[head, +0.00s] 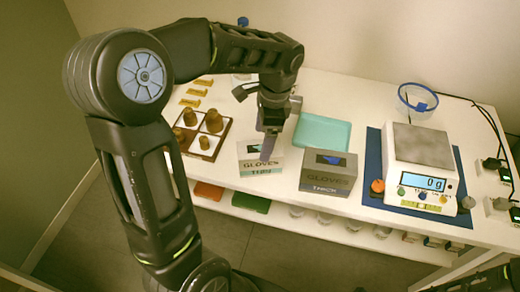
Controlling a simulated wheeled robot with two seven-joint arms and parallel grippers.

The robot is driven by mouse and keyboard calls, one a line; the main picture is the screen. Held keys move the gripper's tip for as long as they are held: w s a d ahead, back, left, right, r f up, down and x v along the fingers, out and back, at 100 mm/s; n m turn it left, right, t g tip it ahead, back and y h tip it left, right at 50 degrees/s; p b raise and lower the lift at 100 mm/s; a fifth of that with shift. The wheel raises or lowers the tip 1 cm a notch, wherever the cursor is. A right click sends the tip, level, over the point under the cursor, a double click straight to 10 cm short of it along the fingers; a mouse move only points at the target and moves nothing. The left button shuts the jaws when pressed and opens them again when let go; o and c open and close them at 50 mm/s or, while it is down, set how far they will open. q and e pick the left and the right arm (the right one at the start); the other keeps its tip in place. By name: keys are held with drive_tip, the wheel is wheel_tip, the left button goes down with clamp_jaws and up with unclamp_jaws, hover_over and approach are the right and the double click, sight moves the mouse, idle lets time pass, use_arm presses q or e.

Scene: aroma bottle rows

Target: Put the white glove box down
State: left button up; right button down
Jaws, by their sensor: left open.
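The white glove box (260,172) with "GLOVES" lettering stands upright on the white table, near its front edge. My left gripper (266,150) reaches down from above to the top of this box and is open. A finger hangs in front of the box's upper part. The box's top and back are partly hidden by the gripper, so I cannot tell whether the fingers touch it. My right gripper is not in view.
A grey glove box (328,173) stands just right of the white one. A teal tray (322,132) lies behind. A tray of brown bottles (203,136) is at left. A scale (421,165) on a blue mat (374,160) is at right, with a clear tub (417,101) behind it.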

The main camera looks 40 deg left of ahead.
use_arm(q)
drive_tip(key=shift+w+d+r, duration=0.1)
drive_tip(key=shift+r, duration=0.6)
drive_tip(key=shift+w+d+r, duration=0.1)
drive_tip(key=shift+r, duration=0.6)
